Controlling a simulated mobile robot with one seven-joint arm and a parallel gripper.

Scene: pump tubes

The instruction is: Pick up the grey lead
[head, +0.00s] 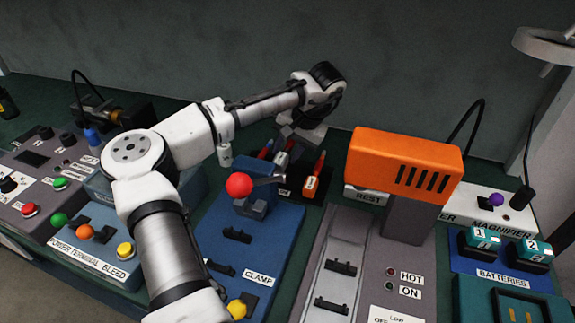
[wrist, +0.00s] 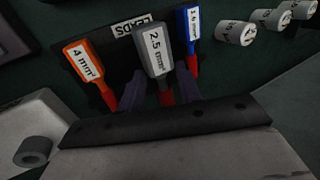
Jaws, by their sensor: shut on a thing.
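The grey lead (wrist: 156,50), labelled 2.5 mm², stands in the middle of the LEADS holder (wrist: 122,50) in the wrist view, with a red lower part. My gripper (wrist: 160,88) is shut on it, with one dark finger on each side. In the head view my gripper (head: 300,138) reaches down over the LEADS holder behind the blue clamp board, and the grey lead (head: 281,158) partly shows below it. I cannot tell whether the lead is clear of the holder.
The orange 4 mm² lead (wrist: 83,62) stands close on the left and the blue 1.6 mm² lead (wrist: 188,28) close on the right. The orange box (head: 405,165) and red ball knob (head: 239,185) flank the holder.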

